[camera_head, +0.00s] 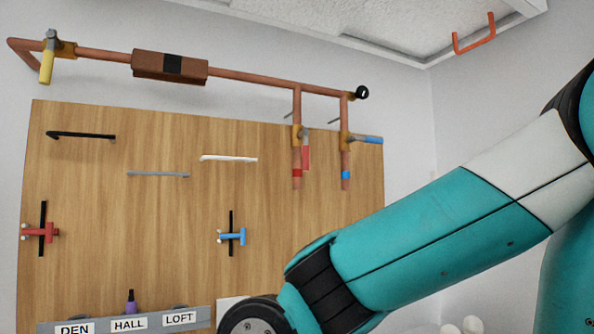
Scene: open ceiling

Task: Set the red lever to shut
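The red lever (306,157) is on a brass valve (298,133) on the left of two short copper drop pipes, upper right of the wooden panel. Its handle points down, roughly in line with its pipe (297,110), just right of it. A red band (297,173) marks that pipe below the valve. My arm crosses the lower right of the picture, well apart from the lever. My gripper is outside the picture, so its state does not show.
A blue lever (368,139) sticks out sideways on the neighbouring pipe (345,111). A yellow lever (46,67) hangs down at far left. Rods (228,158) and red (41,232) and blue (232,237) fittings project from the panel (140,210). A labelled tray (190,319) stands below.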

